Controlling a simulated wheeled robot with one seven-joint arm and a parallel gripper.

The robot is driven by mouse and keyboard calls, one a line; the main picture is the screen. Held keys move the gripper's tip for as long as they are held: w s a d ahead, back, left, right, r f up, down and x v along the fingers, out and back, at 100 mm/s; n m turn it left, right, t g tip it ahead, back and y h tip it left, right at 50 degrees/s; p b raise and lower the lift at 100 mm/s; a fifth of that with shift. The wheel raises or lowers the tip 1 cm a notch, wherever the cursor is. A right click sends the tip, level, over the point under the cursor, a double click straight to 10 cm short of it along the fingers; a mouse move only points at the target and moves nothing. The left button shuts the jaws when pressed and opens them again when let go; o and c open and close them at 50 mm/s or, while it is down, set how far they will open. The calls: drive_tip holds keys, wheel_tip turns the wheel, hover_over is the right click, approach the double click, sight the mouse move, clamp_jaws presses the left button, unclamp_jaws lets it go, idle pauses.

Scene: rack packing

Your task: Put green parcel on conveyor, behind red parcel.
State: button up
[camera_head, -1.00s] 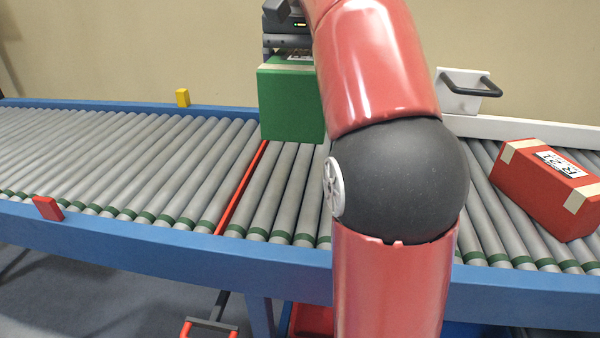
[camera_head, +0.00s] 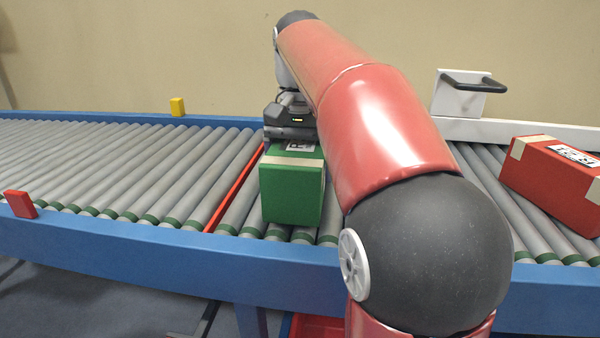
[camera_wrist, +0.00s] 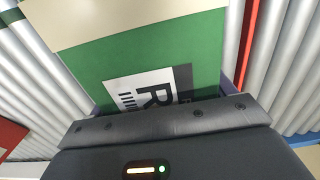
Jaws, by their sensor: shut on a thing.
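The green parcel (camera_head: 291,195), with a tan tape band and a white label on top, is at the rollers of the conveyor (camera_head: 120,165), just right of the red strip. I cannot tell whether its underside touches the rollers. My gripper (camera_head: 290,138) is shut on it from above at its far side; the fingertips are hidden. In the wrist view the green parcel (camera_wrist: 200,48) fills the middle with its label. The red parcel (camera_head: 555,185), with tape bands and a label, lies turned at an angle on the rollers at the right, apart from the green one.
A thin red strip (camera_head: 236,188) crosses the rollers left of the green parcel. A yellow block (camera_head: 178,106) and a red block (camera_head: 20,204) sit on the blue rails. A white bracket with a dark handle (camera_head: 460,92) stands at the back right. Rollers at left are clear.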

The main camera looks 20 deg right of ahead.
drive_tip(key=shift+f, duration=0.25)
drive_tip(key=shift+f, duration=0.1)
drive_tip(key=o, duration=1.3)
wheel_tip(320, 180, up, 12)
drive_tip(key=p, duration=0.5)
drive_tip(key=shift+f, duration=0.1)
drive_tip(key=shift+w, duration=0.1)
